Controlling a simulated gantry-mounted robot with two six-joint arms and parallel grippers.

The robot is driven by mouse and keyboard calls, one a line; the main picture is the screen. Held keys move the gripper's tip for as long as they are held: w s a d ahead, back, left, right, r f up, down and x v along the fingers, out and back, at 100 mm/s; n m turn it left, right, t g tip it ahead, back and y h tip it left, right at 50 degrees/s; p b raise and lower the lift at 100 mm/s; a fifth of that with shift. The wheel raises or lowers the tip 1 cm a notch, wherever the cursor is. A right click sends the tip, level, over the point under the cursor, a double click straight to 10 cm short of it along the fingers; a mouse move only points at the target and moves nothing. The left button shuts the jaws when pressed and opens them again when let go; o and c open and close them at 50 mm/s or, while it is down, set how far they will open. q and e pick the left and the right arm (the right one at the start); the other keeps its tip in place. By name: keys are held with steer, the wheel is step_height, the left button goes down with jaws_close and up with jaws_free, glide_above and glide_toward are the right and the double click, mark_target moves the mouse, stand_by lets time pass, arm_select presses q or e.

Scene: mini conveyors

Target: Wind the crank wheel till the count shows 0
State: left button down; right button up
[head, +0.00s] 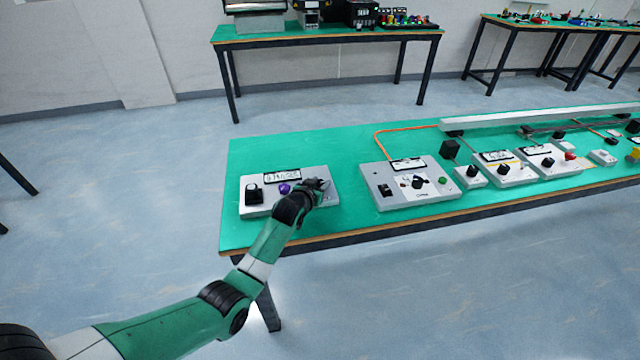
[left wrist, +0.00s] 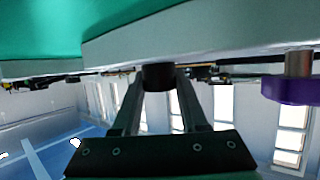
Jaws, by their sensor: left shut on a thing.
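A light grey control box (head: 325,176) sits at the left end of the green table. Its small count display (head: 282,176) faces up at the back edge; I cannot read its digits surely. My left gripper (head: 316,186) is over the box's right part and hides what is under it. In the left wrist view, the left gripper (left wrist: 159,78) is shut on a short dark round knob (left wrist: 158,76) that stands out from the grey panel (left wrist: 210,35). I cannot tell whether this is the crank wheel's handle. My right gripper is not in view.
A second grey control box (head: 383,200) stands to the right, with bare green table (head: 345,150) between and behind.

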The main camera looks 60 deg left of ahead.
arm_select(q)
steer(key=shift+f+n+g+y+b, duration=0.25)
steer(key=shift+n+g+y+b, duration=0.15)
steer(key=shift+n, duration=0.1)
steer(key=shift+f+n+g+y+b, duration=0.15)
steer(key=shift+n+g+y+b, duration=0.5)
steer(key=shift+b, duration=0.45)
steer(key=shift+n+g, duration=0.25)
steer(key=shift+r, duration=0.3)
steer(key=shift+c, duration=2.2)
jaws_free()
steer(key=shift+r, duration=0.1)
